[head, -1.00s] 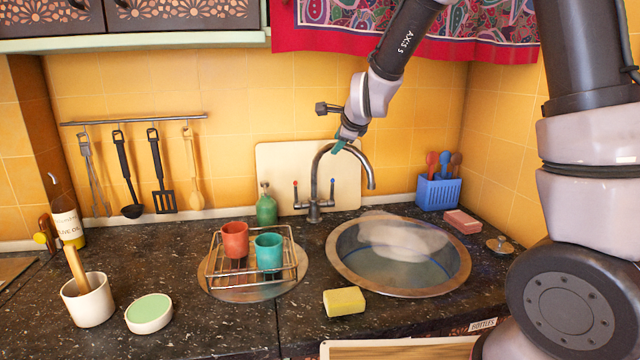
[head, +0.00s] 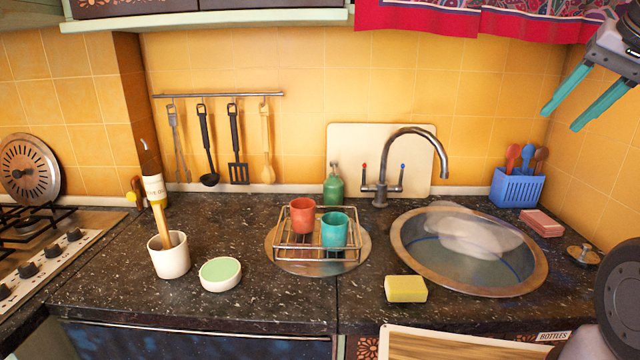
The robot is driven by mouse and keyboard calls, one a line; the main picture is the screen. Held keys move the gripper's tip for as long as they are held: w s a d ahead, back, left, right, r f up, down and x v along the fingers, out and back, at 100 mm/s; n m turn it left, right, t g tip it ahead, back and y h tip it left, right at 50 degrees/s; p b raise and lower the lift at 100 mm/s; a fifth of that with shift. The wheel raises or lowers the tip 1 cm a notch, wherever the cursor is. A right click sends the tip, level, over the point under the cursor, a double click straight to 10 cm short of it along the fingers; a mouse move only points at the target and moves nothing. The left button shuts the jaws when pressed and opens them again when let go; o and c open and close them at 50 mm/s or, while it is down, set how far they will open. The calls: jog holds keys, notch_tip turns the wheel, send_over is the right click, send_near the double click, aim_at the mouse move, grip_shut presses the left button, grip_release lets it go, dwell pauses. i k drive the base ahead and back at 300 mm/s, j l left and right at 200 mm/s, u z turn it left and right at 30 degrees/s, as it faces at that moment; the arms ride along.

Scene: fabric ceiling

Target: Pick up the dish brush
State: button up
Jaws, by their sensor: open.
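A wooden handle (head: 159,222) leans up out of a white cup (head: 169,262) at the left of the counter. It looks like the dish brush, but its lower end is hidden inside the cup. My gripper (head: 560,120) is at the upper right, high in front of the tiled wall. Its two teal fingers are apart with nothing between them. It is far from the cup, across the picture.
A round green-topped dish (head: 220,273) stands just right of the cup. A wire rack (head: 290,262) holds a red and a teal cup. A yellow sponge (head: 406,289), the sink (head: 530,285) and a tall tap (head: 442,165) lie further right. A stove (head: 50,262) is at the left.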

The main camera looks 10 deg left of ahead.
aim_at(158, 209)
jog(key=j+u, duration=0.25)
jog(key=u, duration=0.2)
jog(key=j+u, duration=0.35)
jog(key=u, duration=0.15)
jog(key=j+u, duration=0.3)
jog(key=u, duration=0.15)
jog(key=j+u, duration=0.3)
jog(key=u, duration=0.2)
jog(key=i+j+u, duration=0.15)
jog(key=u, duration=0.3)
jog(key=k+l, duration=0.15)
jog(key=k+l+z, duration=0.15)
jog(key=k+l, duration=0.15)
jog(key=k+l+z, duration=0.15)
jog(key=l, duration=0.3)
jog(key=k+l+z, duration=0.2)
jog(key=k+l, duration=0.15)
jog(key=i+u, duration=0.1)
